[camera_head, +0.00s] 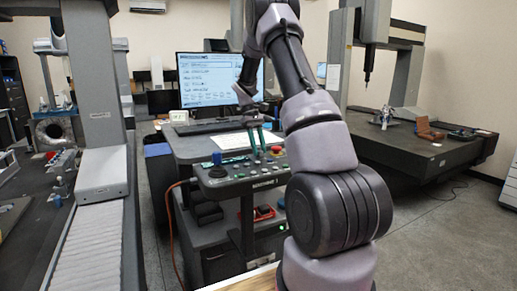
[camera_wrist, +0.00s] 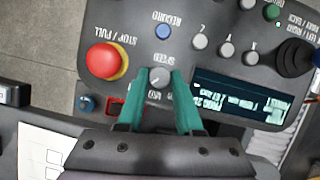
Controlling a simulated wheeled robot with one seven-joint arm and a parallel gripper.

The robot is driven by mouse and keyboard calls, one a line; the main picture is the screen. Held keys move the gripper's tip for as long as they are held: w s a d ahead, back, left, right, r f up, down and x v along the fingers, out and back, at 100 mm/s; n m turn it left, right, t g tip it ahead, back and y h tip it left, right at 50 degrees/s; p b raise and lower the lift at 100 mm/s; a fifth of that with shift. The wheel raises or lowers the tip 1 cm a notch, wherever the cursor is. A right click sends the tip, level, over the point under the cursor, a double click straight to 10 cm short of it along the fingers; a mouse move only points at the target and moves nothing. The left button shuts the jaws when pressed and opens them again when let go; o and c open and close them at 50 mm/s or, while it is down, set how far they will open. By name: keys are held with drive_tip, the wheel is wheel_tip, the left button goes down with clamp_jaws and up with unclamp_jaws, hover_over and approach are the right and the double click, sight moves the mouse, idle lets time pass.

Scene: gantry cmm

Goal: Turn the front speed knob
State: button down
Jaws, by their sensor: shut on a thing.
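The speed knob (camera_wrist: 158,76) is a small grey dial on the dark control panel (camera_wrist: 140,25), seen upside down in the wrist view with the label SPEED beside it. My gripper (camera_wrist: 162,78) has two green fingers, one on each side of the knob, and is shut on it. In the head view my gripper (camera_head: 258,145) reaches down to the control panel (camera_head: 240,178) on the console. The knob itself is too small to make out there.
A red stop button (camera_wrist: 103,61) with a yellow collar is left of the knob in the wrist view. A blue RECORD button (camera_wrist: 163,31), small grey buttons (camera_wrist: 200,41), a display (camera_wrist: 240,98) and a black joystick (camera_wrist: 294,58) are nearby. A monitor (camera_head: 215,78) stands behind the console.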

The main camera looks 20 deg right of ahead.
drive_tip(key=shift+m, duration=0.7)
drive_tip(key=shift+y, duration=0.3)
drive_tip(key=c, duration=0.6)
unclamp_jaws()
drive_tip(key=v, duration=1.1)
